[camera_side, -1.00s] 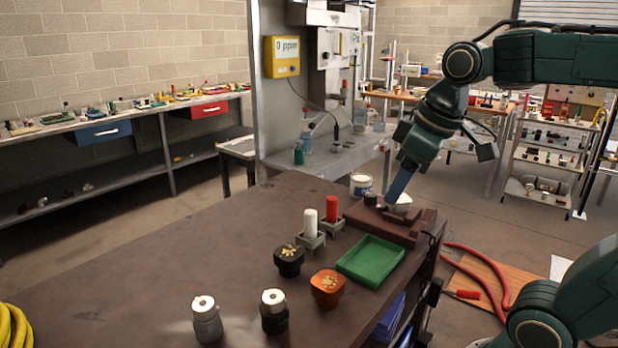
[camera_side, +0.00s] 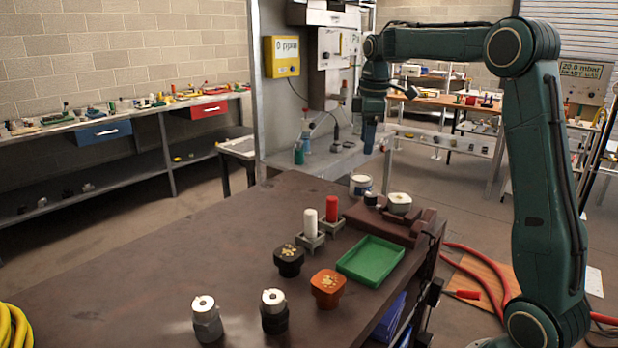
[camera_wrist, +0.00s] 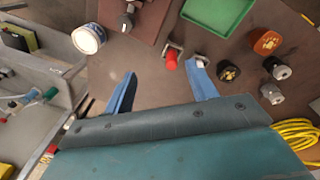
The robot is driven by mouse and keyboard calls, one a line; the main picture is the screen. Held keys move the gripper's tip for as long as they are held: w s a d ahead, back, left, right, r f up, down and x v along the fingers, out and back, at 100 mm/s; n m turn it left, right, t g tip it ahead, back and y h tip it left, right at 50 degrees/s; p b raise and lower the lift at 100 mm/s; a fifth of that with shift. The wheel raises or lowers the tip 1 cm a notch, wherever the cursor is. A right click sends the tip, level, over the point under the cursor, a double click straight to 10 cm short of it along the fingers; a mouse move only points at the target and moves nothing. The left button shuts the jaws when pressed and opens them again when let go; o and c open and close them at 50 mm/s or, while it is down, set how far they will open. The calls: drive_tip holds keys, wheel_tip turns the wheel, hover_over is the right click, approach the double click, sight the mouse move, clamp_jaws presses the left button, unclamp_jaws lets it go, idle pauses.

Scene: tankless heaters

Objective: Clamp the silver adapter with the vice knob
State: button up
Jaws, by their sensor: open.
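The silver adapter (camera_side: 399,202) sits upright on the brown-red vice (camera_side: 415,229) at the far right corner of the table. It is cut off at the top edge in the wrist view (camera_wrist: 134,4). A dark round vice knob (camera_side: 371,199) stands just left of the adapter; in the wrist view it has a grey top (camera_wrist: 126,23). I cannot tell whether the jaws touch the adapter. My gripper (camera_side: 369,145) points down above and behind the vice, apart from knob and adapter. In the wrist view its blue fingers (camera_wrist: 161,84) are spread and empty.
A white can (camera_side: 361,185) stands behind the vice. A green tray (camera_side: 370,262), red (camera_side: 332,208) and white (camera_side: 311,222) cylinders in holders, black (camera_side: 289,261) and orange (camera_side: 328,288) parts stand nearer. The table's left side is clear.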

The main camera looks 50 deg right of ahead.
drive_tip(key=n+g, duration=0.1)
drive_tip(key=n, duration=0.1)
hover_over(371, 194)
wheel_tip(371, 194, down, 5)
drive_tip(key=shift+f+y, duration=0.15)
drive_tip(key=shift+y, duration=0.15)
wheel_tip(371, 194, down, 14)
drive_tip(key=shift+r, duration=0.1)
idle(0.3)
drive_tip(key=shift+c, duration=0.3)
drive_tip(key=c, duration=0.9)
